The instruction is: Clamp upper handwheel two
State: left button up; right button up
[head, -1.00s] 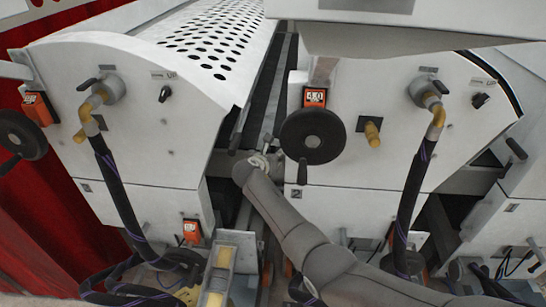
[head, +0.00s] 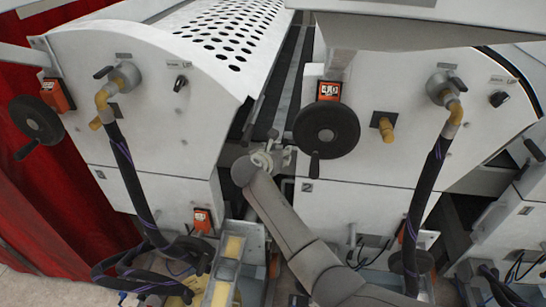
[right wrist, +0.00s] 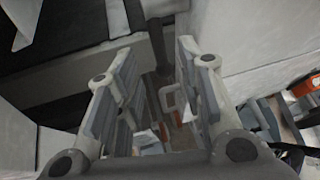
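My right gripper (head: 274,152) is just left of the wheel, at the gap between the two machine units, and apart from the wheel in the picture. In the right wrist view its fingers (right wrist: 157,62) are spread open with nothing held between them. I cannot make out the handwheel in that view. My left gripper is not in view.
An orange counter (head: 328,90) sits above the wheel, and a brass fitting (head: 386,128) to its right. A black hose (head: 425,190) hangs farther right. Another black handwheel (head: 36,120) is on the left unit (head: 180,130). A dark narrow gap separates the units.

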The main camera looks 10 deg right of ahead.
jog(key=shift+v, duration=2.65)
